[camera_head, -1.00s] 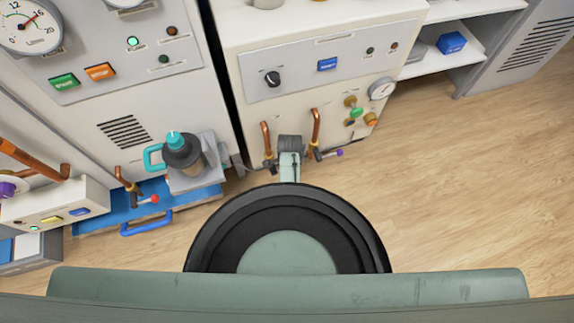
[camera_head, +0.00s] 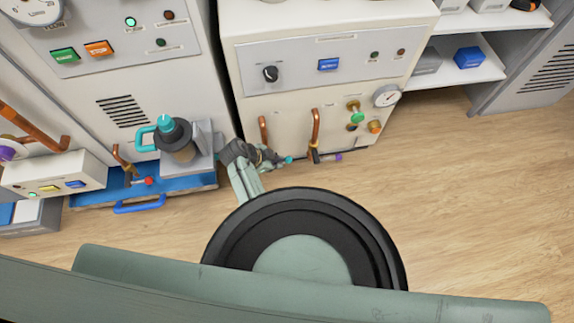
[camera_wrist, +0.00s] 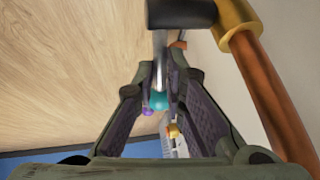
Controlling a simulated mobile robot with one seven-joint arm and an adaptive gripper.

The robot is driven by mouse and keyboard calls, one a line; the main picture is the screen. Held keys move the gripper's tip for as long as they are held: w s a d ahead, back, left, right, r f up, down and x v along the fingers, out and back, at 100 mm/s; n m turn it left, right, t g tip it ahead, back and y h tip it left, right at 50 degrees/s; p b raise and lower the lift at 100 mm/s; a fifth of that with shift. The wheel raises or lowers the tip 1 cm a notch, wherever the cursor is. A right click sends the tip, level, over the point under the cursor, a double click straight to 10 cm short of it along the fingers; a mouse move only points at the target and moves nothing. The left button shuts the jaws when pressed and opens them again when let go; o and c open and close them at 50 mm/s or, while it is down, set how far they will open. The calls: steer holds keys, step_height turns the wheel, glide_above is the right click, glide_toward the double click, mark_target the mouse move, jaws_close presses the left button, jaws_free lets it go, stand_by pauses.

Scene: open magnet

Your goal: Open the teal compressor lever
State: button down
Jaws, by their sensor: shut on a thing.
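The teal compressor lever is a thin metal rod with a teal knob (camera_wrist: 160,101), running from a dark valve body (camera_wrist: 180,12) in the wrist view. My gripper (camera_wrist: 162,82) is shut on it, with a finger on either side of the rod. In the head view, my gripper (camera_head: 270,157) is low at the front of the right cream cabinet, pointing right. The teal knob (camera_head: 288,160) shows just past its fingers.
A teal-handled jug (camera_head: 174,138) stands on the left over a blue base (camera_head: 90,197). The wood floor (camera_head: 450,200) at right is clear.

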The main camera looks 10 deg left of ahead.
steer(key=shift+a+r+h+b, duration=0.1)
steer(key=shift+h+b, duration=0.3)
steer(key=shift+h, duration=0.1)
steer(key=shift+r+t, duration=0.1)
steer(key=shift+t, duration=0.2)
steer(key=c, duration=1.7)
jaws_free()
steer(key=shift+o, duration=0.2)
steer(key=shift+a, duration=0.1)
steer(key=shift+s+a, duration=0.1)
steer(key=v, duration=0.7)
steer(key=shift+r, duration=0.2)
